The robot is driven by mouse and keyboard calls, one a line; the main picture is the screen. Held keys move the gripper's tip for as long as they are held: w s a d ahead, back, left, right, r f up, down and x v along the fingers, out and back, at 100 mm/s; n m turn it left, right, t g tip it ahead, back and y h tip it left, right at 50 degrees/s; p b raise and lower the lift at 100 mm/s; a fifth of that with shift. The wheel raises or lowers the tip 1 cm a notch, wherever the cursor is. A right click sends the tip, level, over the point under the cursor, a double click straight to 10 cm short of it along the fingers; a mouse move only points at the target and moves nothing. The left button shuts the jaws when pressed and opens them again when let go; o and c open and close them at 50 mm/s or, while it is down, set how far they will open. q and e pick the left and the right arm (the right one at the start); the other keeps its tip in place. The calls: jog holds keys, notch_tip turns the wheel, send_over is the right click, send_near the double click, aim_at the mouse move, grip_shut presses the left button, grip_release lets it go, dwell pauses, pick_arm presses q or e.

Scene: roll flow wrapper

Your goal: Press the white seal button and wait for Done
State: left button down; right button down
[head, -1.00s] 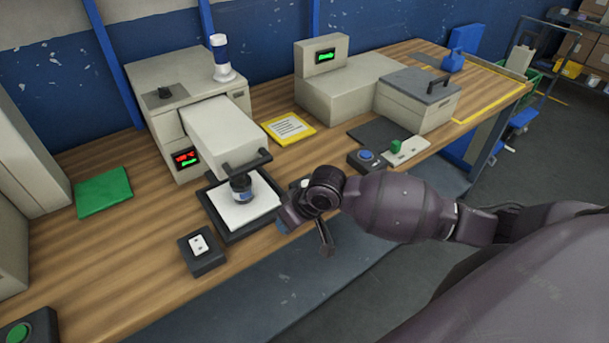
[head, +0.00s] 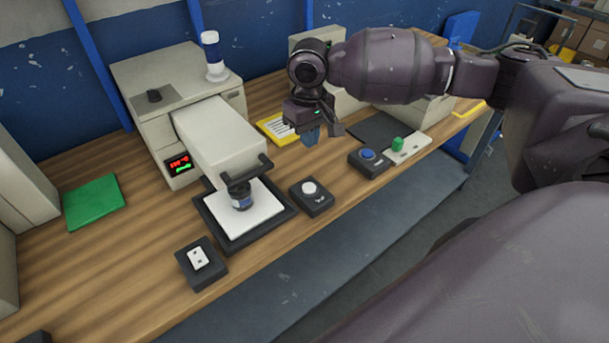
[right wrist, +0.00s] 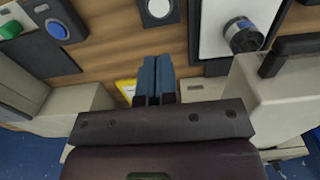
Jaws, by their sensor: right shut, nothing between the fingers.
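The white seal button (head: 309,188) sits on a small black box at the bench's front edge, right of the black tray. The same white button shows at the top of the right wrist view (right wrist: 159,8). My right gripper (head: 311,138) is raised above the bench, behind the button and apart from it. Its blue fingers (right wrist: 156,62) are shut together with nothing between them. The machine's display (head: 180,164) shows small red and green text that I cannot read. My left gripper is not in view.
A box with a white switch (head: 198,258) is at front left. A blue button (head: 368,154) and green knob (head: 397,144) stand to the right.

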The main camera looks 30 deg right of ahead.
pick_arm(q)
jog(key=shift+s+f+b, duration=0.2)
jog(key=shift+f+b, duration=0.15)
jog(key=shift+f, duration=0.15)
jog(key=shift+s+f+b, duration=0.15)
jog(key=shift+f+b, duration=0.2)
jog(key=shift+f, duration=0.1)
pick_arm(e)
send_near(308, 187)
notch_tip(308, 187, down, 8)
jog(key=shift+r, duration=0.25)
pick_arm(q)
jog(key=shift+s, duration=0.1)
